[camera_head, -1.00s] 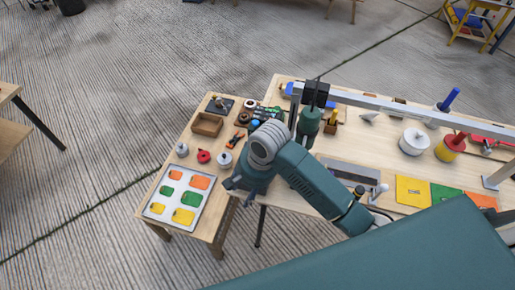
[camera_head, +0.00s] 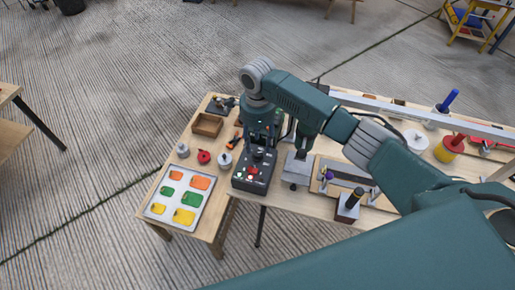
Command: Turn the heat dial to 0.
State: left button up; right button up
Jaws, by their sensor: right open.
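A black control box (camera_head: 251,178) stands near the left end of the long wooden workbench. Its top carries a dark knob (camera_head: 258,155), a red part (camera_head: 252,170) and small light-coloured buttons or lamps toward the front. I cannot read any scale or tell which part is the heat dial. My right gripper (camera_head: 261,143) points down at the back of the box, close over the dark knob, and partly hides it. It is open, its fingers small and dark against the box; I cannot tell whether they touch the knob. My left gripper does not show.
A grey metal block (camera_head: 296,169) and a dark-handled block (camera_head: 348,206) stand right of the control box. My right arm covers much of the bench.

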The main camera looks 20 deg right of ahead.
aim_at(258, 152)
jog(key=shift+f, duration=2.4)
grip_shut()
